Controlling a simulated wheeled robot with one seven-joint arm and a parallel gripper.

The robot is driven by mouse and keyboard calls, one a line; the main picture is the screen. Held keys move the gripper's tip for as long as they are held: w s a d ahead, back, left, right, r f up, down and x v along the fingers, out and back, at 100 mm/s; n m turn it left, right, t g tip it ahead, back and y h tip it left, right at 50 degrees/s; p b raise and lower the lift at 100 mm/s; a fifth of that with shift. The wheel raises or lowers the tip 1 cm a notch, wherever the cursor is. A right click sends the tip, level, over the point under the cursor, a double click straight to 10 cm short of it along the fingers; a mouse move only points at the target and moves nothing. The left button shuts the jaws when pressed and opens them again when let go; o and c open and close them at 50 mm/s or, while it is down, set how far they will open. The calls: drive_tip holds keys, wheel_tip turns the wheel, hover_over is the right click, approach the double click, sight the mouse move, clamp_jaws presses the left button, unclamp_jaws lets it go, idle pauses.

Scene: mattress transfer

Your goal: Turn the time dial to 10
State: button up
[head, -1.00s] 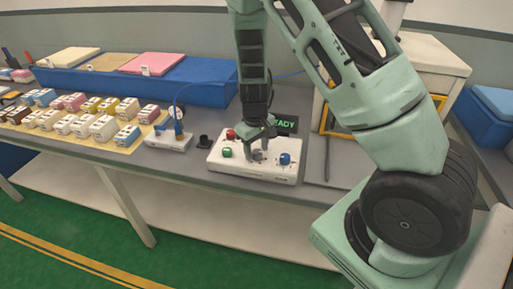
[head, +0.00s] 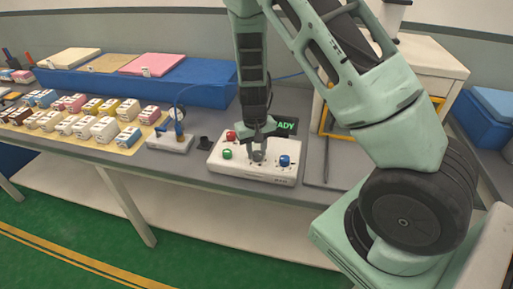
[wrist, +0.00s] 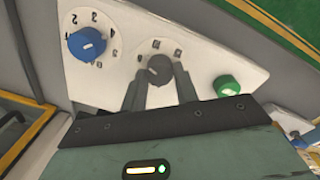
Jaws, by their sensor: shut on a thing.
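A white control box (head: 232,168) stands on the grey bench. A grey dial (wrist: 159,69) sits in its middle, with small dark marks around it that are too blurred to read. My gripper (wrist: 159,82) points down at the box, with one finger on each side of the grey dial, shut on it. In the head view my gripper (head: 258,153) hides most of this dial. A blue dial (wrist: 87,43) with numbers around it is beside it; it also shows in the head view (head: 284,160). A green button (wrist: 228,86) is on the other side.
A red button (head: 231,135) is at the box's back left. A display (head: 287,126) behind it shows green letters, partly hidden by my arm. A small device (head: 170,142) and several small boxes (head: 103,128) stand to the left. A blue mattress-like block (head: 205,82) lies behind.

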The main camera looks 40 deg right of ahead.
sight(255, 152)
drive_tip(key=m+p, duration=0.1)
drive_tip(key=m, duration=0.2)
drive_tip(key=shift+r+m, duration=0.15)
drive_tip(key=shift+m, duration=0.25)
drive_tip(key=shift+w+d+m+p, duration=0.1)
drive_tip(key=shift+m+p, duration=0.45)
drive_tip(key=shift+m, duration=1.25)
drive_tip(key=o, duration=1)
drive_tip(key=shift+c, duration=0.2)
wheel_tip(255, 152, up, 17)
drive_tip(key=b, duration=0.1)
drive_tip(key=shift+w+a, duration=0.2)
drive_tip(key=shift+w, duration=0.05)
drive_tip(key=shift+r, duration=0.1)
